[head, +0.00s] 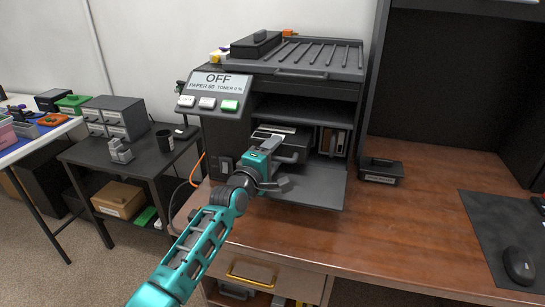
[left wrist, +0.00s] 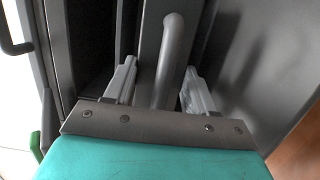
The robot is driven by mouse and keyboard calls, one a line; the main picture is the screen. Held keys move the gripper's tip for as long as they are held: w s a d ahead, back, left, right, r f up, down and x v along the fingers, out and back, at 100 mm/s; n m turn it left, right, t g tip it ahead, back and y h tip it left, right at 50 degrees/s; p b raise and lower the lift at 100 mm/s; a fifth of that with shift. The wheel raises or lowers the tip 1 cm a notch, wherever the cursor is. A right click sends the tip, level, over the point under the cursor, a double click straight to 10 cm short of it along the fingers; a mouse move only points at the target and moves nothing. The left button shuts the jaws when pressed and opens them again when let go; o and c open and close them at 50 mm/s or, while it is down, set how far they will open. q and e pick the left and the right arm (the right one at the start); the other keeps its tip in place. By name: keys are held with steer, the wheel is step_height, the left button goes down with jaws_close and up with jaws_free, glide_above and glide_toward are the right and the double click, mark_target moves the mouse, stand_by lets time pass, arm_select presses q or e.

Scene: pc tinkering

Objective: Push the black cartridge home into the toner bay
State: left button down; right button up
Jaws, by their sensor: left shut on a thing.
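The printer (head: 310,75) stands on the wooden desk with its front open and its front flap (head: 320,185) folded down. A dark cartridge (head: 291,146) with a pale label strip on top sits at the left opening, the toner bay, its front part sticking out over the flap. My left gripper (head: 272,160) is in front of it, shut on its handle. In the left wrist view the fingers (left wrist: 158,88) stand either side of the rounded grey handle (left wrist: 172,45). The cartridge's rear end and the bay's inside are hidden. My right gripper is not in view.
Another black cartridge (head: 381,171) lies on the desk right of the printer, and a black box (head: 256,43) sits on the printer's top. The printer display (head: 218,82) reads OFF. The right slot (head: 333,141) holds upright pieces. The desk's front middle is clear.

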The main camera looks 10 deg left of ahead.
arm_select(q)
steer(key=shift+w+r+b, duration=0.15)
steer(key=shift+w+b, duration=0.3)
steer(key=shift+w, duration=0.2)
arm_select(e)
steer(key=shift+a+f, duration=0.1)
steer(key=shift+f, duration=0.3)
arm_select(q)
steer(key=shift+w+b, duration=0.45)
steer(key=shift+w, duration=0.05)
steer(key=shift+w+b, duration=0.3)
steer(key=shift+w, duration=0.15)
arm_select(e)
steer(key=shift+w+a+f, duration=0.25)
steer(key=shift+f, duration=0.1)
arm_select(q)
steer(key=shift+w+b, duration=0.35)
steer(key=shift+b, duration=0.15)
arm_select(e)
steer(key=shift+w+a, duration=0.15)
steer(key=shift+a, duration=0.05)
arm_select(q)
steer(key=shift+w, duration=0.15)
steer(key=shift+w+b, duration=0.35)
steer(key=shift+b, duration=0.15)
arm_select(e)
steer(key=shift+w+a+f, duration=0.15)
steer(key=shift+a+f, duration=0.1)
